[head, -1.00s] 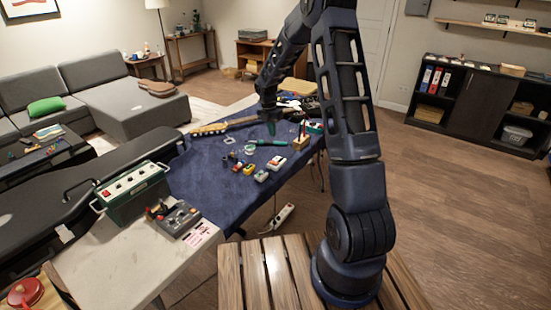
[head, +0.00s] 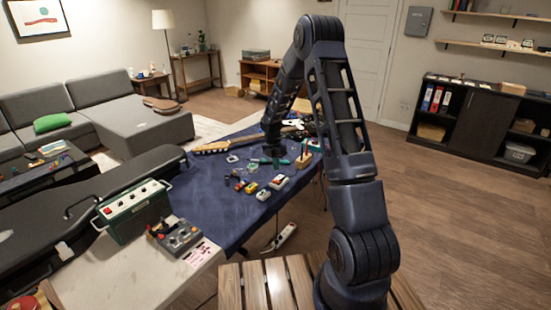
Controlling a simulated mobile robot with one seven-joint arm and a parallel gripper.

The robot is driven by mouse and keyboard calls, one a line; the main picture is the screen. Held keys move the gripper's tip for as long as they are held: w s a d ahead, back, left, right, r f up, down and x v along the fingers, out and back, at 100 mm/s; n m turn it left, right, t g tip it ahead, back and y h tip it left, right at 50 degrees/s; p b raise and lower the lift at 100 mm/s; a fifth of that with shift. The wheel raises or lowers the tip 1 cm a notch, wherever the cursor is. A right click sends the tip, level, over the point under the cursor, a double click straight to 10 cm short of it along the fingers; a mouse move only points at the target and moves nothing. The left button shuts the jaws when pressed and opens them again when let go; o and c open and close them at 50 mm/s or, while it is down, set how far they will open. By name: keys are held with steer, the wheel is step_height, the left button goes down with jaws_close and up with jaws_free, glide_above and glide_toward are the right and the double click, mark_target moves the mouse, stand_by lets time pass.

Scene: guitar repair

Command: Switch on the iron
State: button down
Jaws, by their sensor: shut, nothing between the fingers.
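A teal, pen-like tool (head: 259,160), possibly the iron, lies on the dark blue cloth (head: 210,190) of the workbench. A small teal-and-white box (head: 314,145) sits right of my gripper, behind a wooden block holding upright tools (head: 303,161). No switch on the iron can be made out at this size.
Several small coloured pedals (head: 278,182) lie in front of my gripper. A guitar neck (head: 212,147) lies behind and left. A white power strip (head: 281,237) is below the bench.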

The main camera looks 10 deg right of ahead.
mark_target(278, 181)
steer(key=shift+s+d+f, duration=0.1)
steer(key=shift+f, duration=0.9)
steer(key=shift+s+d+f, duration=0.1)
steer(key=shift+d+f, duration=0.05)
steer(key=shift+f, duration=0.9)
steer(key=shift+s+d+f, duration=0.1)
steer(key=shift+f, duration=0.9)
steer(key=shift+f, duration=0.1)
steer(key=shift+s+f, duration=0.1)
steer(key=shift+f, duration=0.05)
steer(key=shift+d, duration=0.1)
steer(key=shift+w+a, duration=0.55)
steer(key=shift+a, duration=0.05)
steer(key=shift+r, duration=0.2)
step_height(278, 181, up, 14)
steer(key=w+a, duration=0.1)
steer(key=shift+w+a, duration=0.2)
